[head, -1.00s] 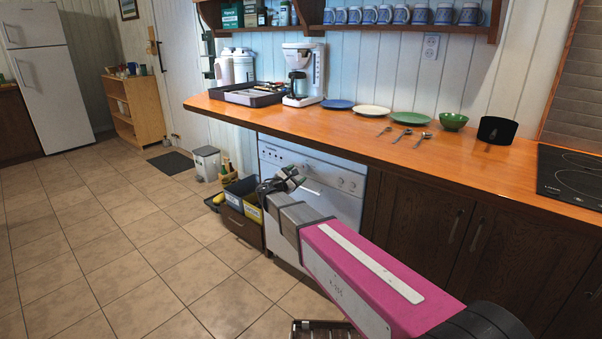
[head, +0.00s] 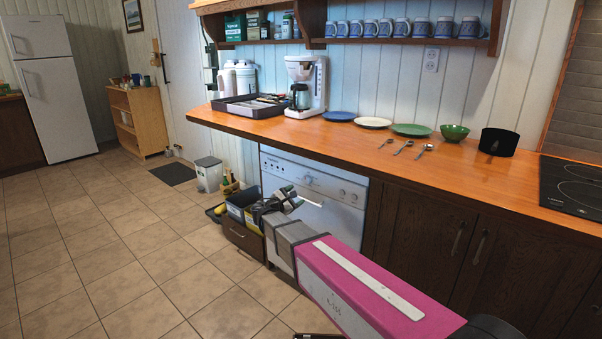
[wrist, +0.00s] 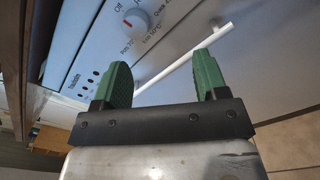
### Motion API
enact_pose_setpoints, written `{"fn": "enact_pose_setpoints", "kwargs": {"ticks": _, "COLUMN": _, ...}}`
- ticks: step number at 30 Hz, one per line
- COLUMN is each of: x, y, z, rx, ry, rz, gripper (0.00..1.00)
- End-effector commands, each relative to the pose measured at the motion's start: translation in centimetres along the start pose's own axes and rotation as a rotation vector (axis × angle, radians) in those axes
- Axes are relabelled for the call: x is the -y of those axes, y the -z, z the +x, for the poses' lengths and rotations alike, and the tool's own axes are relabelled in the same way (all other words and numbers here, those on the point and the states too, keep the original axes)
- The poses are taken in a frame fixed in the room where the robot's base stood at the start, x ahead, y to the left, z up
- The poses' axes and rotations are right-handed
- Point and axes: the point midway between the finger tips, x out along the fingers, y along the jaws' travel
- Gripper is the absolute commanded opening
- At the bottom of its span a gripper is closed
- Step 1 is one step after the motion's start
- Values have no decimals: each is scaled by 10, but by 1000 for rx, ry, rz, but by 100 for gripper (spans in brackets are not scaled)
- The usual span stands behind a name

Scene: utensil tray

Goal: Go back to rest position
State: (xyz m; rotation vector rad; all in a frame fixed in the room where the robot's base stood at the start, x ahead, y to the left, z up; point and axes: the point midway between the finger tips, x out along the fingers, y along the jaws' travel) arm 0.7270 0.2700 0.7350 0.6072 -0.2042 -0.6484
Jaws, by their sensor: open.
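My gripper (head: 287,197) is in front of the white dishwasher (head: 342,214), below the counter edge. Three spoons (head: 402,147) lie on the counter in front of the plates.
The orange counter (head: 345,143) runs above my arm. A blue plate (head: 340,115), white plate (head: 373,122), green plate (head: 411,129), green bowl (head: 454,132) and black holder (head: 498,142) stand along it. Bins (head: 240,197) stand on the floor left of the dishwasher. The tiled floor (head: 110,245) is open.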

Motion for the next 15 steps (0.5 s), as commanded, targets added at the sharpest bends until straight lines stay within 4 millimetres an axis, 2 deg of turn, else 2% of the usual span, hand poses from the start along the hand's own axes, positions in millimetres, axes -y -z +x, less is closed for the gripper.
{"fn": "enact_pose_setpoints", "kwargs": {"ticks": 5, "x": 84, "y": -18, "z": 32, "rx": -74, "ry": 235, "rz": 172, "gripper": 66}}
{"fn": "enact_pose_setpoints", "kwargs": {"ticks": 6, "x": 106, "y": -22, "z": 38, "rx": -90, "ry": 302, "rz": 223, "gripper": 66}}
{"fn": "enact_pose_setpoints", "kwargs": {"ticks": 9, "x": 161, "y": -31, "z": 48, "rx": -125, "ry": 478, "rz": 361, "gripper": 66}}
{"fn": "enact_pose_setpoints", "kwargs": {"ticks": 15, "x": 267, "y": -49, "z": 45, "rx": -153, "ry": 870, "rz": 679, "gripper": 66}}
